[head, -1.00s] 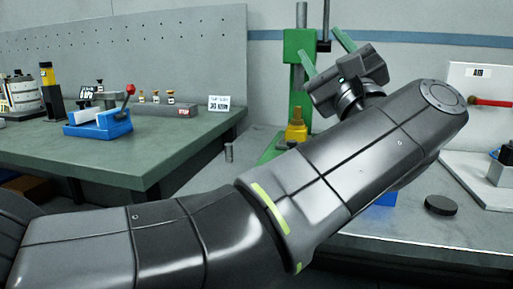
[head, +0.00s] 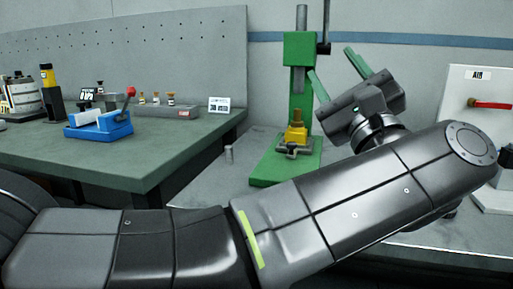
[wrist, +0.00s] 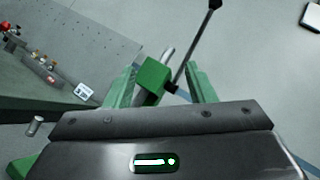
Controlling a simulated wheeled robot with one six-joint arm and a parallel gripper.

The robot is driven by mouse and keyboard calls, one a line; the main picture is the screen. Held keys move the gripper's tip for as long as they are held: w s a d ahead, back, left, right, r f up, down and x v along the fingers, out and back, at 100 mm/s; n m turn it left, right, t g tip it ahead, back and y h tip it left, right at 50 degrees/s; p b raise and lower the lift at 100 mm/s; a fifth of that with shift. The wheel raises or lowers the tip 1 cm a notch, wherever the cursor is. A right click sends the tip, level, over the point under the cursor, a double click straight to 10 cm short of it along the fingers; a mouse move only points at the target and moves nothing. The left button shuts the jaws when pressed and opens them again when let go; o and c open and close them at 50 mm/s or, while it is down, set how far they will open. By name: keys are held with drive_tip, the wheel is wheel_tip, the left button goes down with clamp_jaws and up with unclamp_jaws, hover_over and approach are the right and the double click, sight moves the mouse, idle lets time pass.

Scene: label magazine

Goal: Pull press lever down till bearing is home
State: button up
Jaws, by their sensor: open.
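The green press (head: 300,50) stands on the right bench with its grey ram pointing down. Its lever (head: 325,28) is a dark rod rising at the press head's right side, cut off by the top edge in the head view. In the wrist view the lever (wrist: 194,45) slants up to a black knob. Under the ram, a brass-coloured piece (head: 297,117) sits on a yellow block (head: 296,134); I cannot tell the bearing apart. My gripper (head: 329,60) is open and empty, its green fingers pointing up and left, just right of the press.
A green-topped table (head: 170,155) at left carries a blue fixture (head: 98,128) with a red-knobbed handle and a rack of small parts. A white panel (head: 475,88) with a red handle stands at right. A small grey peg (head: 228,154) stands left of the press.

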drive_tip(key=shift+p+v, duration=0.65)
drive_tip(key=shift+v, duration=3.3)
drive_tip(key=b+x, duration=0.2)
drive_tip(key=x, duration=1.2)
wheel_tip(320, 180, up, 11)
drive_tip(key=w+p, duration=0.2)
drive_tip(key=p, duration=0.8)
drive_tip(key=shift+d+h, duration=0.3)
drive_tip(key=shift+w, duration=0.1)
